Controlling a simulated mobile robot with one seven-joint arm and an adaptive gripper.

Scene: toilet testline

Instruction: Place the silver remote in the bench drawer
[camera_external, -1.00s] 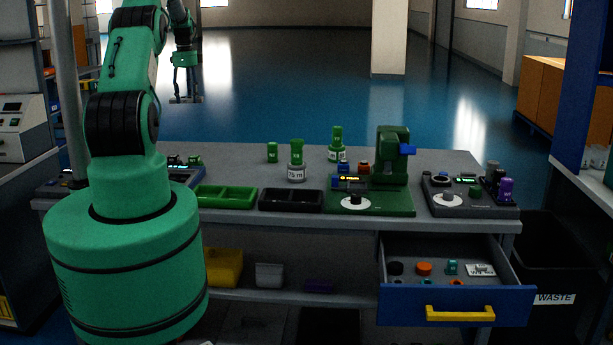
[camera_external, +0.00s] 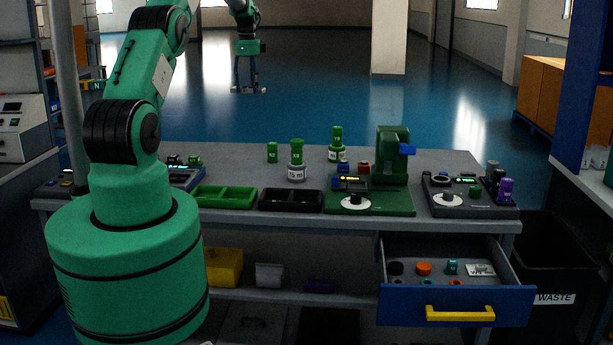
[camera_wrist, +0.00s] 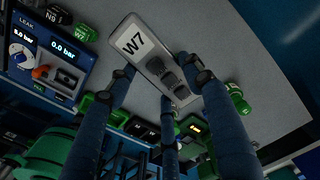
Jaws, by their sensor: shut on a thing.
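The silver remote (camera_wrist: 158,62), marked W7 with dark buttons, is held between the blue fingers of my gripper (camera_wrist: 165,85) in the wrist view. In the external view my gripper (camera_external: 248,82) is high above and beyond the bench's back edge, left of centre, with the remote as a thin grey bar (camera_external: 249,91) across its fingertips. The bench drawer (camera_external: 400,291), with a blue front and yellow handle, is pulled open at lower right, well away from my gripper. It holds black, orange and green small parts and a white labelled piece.
The bench top (camera_external: 230,160) carries green bottles (camera_external: 297,160), a green tray (camera_external: 226,196), a black tray (camera_external: 290,200), a green press-like fixture (camera_external: 385,165) and a dial station (camera_external: 460,195). A black waste bin (camera_external: 560,260) stands right of the drawer.

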